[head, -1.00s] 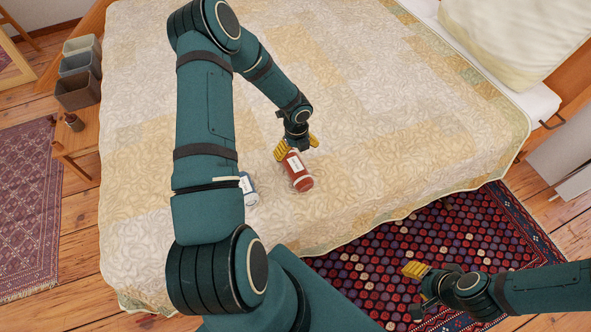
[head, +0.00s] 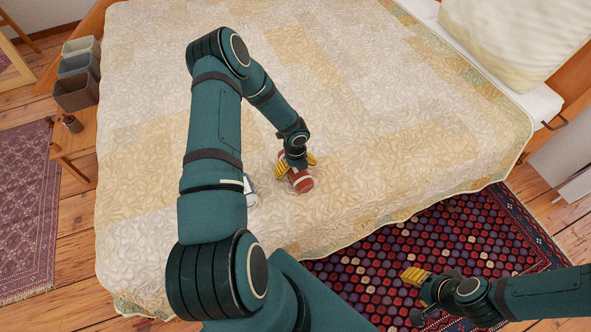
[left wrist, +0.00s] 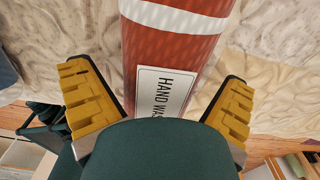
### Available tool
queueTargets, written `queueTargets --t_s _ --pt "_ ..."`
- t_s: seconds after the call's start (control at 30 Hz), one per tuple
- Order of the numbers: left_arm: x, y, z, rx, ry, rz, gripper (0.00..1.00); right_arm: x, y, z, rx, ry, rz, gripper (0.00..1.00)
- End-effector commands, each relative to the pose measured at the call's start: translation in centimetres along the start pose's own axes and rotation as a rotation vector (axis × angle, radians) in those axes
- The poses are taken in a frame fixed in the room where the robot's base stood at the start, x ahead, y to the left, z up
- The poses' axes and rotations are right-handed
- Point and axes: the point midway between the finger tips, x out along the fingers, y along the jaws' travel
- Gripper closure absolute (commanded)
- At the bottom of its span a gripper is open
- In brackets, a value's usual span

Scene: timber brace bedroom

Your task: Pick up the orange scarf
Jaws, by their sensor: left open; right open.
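No orange scarf shows in either view. A red bottle with white bands (head: 302,184) lies on the bed; in the left wrist view the bottle (left wrist: 172,50) has a white label reading "HAND WAS", the rest hidden. My left gripper (head: 297,167) is open right over the bottle, and its yellow fingers (left wrist: 160,103) stand on either side of it, with gaps visible. My right gripper (head: 415,279) is open and empty above the patterned rug, to the right of the bed's near edge.
The bed (head: 150,150) has a pale quilt, mostly clear. A blue and white container (head: 251,192) lies left of the bottle, partly hidden by my left arm. A pillow (head: 515,40) is at top right.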

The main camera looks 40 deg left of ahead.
Motion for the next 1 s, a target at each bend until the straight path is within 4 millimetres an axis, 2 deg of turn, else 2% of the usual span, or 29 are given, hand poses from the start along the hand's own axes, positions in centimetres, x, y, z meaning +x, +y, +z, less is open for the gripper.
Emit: queueTargets --t_s 0.07,0.2,0.27,0.53,0.63,1.0 --pt "0.0 0.0 0.0 0.0 0.0 0.0 0.04 0.0 0.0 0.0 0.0 0.0 0.0 0.53" --pt "-0.1 0.0 0.0 -0.001 0.0 0.0 0.53 0.0 0.0 0.0 0.0 0.0 0.0 0.53" --pt "-0.1 0.0 0.0 -0.001 0.0 0.0 0.72 0.0 0.0 0.0 0.0 0.0 0.0 0.53" --pt "-0.2 0.0 0.0 -0.001 0.0 0.0 0.73 0.0 0.0 0.0 0.0 0.0 0.0 0.53" --pt "-0.9 0.0 0.1 -0.002 -0.001 -0.001 0.73 -0.2 -0.1 0.0 0.0 0.0 0.0 0.53" --pt "-7.7 -0.1 0.1 -0.001 -0.003 -0.002 0.73 -1.7 -0.7 -0.4 0.003 0.008 0.001 0.53"
